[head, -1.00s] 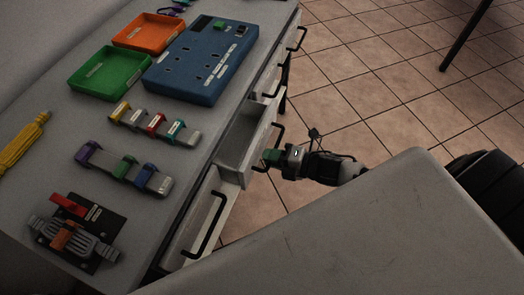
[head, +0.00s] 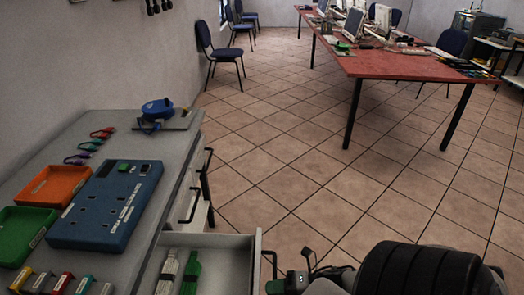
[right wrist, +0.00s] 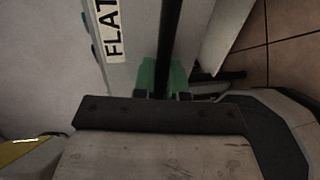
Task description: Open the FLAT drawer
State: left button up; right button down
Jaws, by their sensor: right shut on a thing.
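The FLAT drawer (head: 228,246) stands pulled out from the grey bench, its inside visible from above at the bottom of the head view. White cable bundles (head: 167,272) and a green one (head: 191,270) lie in it. Its front bears the FLAT label (right wrist: 115,30) in the right wrist view. My right gripper (head: 275,286) is at the drawer's outer side, its green fingertips (right wrist: 162,76) shut around the black bar handle (right wrist: 171,40). The handle also shows in the head view (head: 270,262). My left gripper is not in view.
On the bench top (head: 160,195) lie a blue socket panel (head: 108,205), an orange tray (head: 55,186), a green tray (head: 20,236) and a blue coil (head: 158,108). Other closed-looking drawer handles (head: 196,206) stick out beyond. Tiled floor is clear towards the red table (head: 420,66).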

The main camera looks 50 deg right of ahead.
jog(key=shift+s+d, duration=0.2)
jog(key=shift+s, duration=0.05)
jog(key=c, duration=1.2)
grip_release()
jog(key=v, duration=1)
jog(key=shift+s+d, duration=0.25)
jog(key=shift+d, duration=0.05)
